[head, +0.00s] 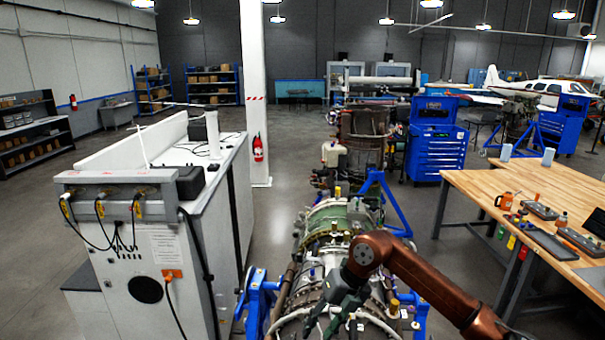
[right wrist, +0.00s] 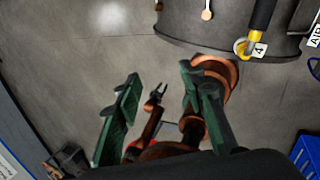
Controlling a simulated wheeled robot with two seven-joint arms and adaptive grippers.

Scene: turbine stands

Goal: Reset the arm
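My right arm, copper-coloured, enters the head view from the lower right. Its dark green gripper (head: 332,312) points down over the front of the turbine engine (head: 330,222). In the right wrist view my right gripper (right wrist: 155,105) has its two green fingers wide apart, with nothing held between them. Whether it touches the engine I cannot tell. My left arm is outside the head view. In the right wrist view a small dark gripper on a copper arm, my left gripper (right wrist: 156,95), shows far off between the fingers, its prongs apart and empty.
The engine sits in a blue stand (head: 258,300). A white test console (head: 135,255) with cables stands close on the left. A wooden workbench (head: 500,190) with tools stands on the right. Blue tool cabinets (head: 437,150) are behind. Grey floor lies between engine and bench.

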